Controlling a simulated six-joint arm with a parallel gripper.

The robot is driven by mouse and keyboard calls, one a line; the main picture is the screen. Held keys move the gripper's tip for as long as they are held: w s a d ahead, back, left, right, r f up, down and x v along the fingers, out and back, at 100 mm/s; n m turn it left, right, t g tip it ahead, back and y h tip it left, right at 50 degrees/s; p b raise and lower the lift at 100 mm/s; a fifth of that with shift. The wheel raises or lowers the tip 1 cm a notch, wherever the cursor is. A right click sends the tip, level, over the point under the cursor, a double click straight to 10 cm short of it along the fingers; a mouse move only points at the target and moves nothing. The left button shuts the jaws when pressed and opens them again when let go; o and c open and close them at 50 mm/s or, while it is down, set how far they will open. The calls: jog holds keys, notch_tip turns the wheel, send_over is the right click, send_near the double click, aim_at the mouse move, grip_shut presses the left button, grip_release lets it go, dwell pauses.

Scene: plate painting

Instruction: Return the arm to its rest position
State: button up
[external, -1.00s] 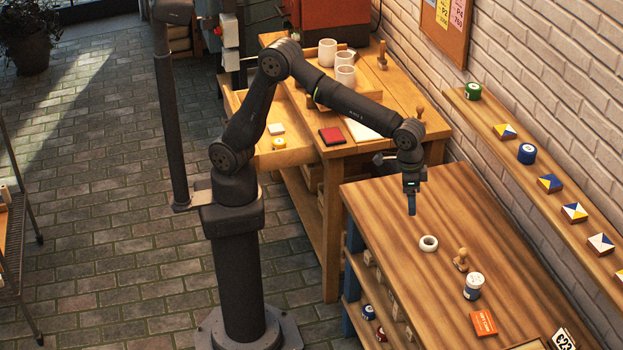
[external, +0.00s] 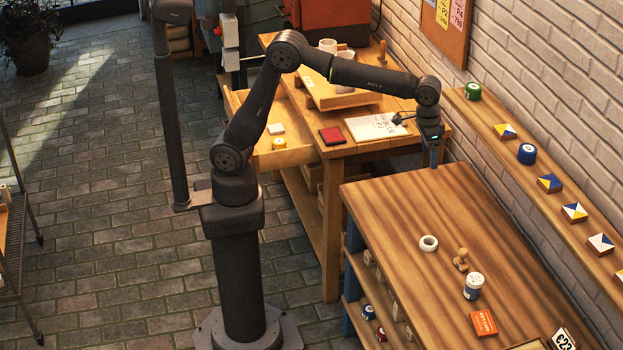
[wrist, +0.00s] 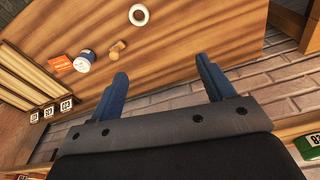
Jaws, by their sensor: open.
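My gripper (external: 434,157) hangs in the air above the far end of the front wooden table (external: 400,215), pointing down. In the wrist view my gripper (wrist: 165,85) shows its two blue fingers spread apart with nothing between them. A white ring-shaped roll (external: 428,243), a wooden stamp (external: 461,259), a white-and-blue jar (external: 473,287) and an orange box (external: 484,322) stand apart from my gripper on that table. The white roll (wrist: 139,14) also shows beyond the fingers in the wrist view.
A wall shelf (external: 520,175) with several jars and painted tiles runs along the right. A work bench behind holds a red pad (external: 332,135), a paper sheet (external: 365,127) and white cups (external: 345,57). The far part of the front table is clear.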

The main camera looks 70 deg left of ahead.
jog(key=w+a+n, duration=0.1)
jog(key=w+a, duration=0.4)
jog(key=a, duration=0.3)
jog(key=shift+n, duration=0.4)
jog(key=shift+c, duration=0.3)
dwell(0.7)
